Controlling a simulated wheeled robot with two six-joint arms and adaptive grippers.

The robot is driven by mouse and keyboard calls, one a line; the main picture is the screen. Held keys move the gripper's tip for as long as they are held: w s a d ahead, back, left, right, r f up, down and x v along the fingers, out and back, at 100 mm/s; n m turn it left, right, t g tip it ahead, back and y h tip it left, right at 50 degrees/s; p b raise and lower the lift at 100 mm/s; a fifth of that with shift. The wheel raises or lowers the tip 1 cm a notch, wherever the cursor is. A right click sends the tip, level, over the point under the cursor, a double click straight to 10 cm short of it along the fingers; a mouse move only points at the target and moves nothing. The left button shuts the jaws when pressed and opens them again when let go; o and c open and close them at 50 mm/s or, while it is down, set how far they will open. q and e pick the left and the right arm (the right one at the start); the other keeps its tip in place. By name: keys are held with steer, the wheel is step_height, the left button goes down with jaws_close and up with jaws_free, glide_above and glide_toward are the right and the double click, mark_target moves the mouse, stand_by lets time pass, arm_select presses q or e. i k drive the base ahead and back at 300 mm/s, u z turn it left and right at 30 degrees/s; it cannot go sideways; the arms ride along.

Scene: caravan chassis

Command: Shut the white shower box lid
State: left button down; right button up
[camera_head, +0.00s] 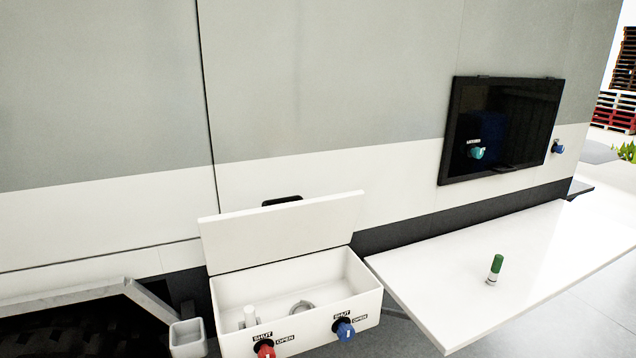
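The white shower box (297,304) is mounted low against the caravan wall, just left of the picture's middle. Its white lid (282,233) stands open, raised and tilted back towards the wall. Inside the box are a small white upright fitting (250,316) and a grey ring-like part (302,307). The front face carries a red knob (265,349) and a blue knob (345,329), each with SHUT and OPEN labels. Neither of my grippers shows in the head view.
A white table (440,285) juts out to the right of the box, with a green-capped white tube (495,268) standing on it. A black hatch (500,128) is on the wall above. A grey metal frame (75,295) and a small grey cup (187,338) are on the left.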

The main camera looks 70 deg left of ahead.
mark_target(231, 241)
steer(key=i, duration=1.4)
steer(key=u, duration=2.15)
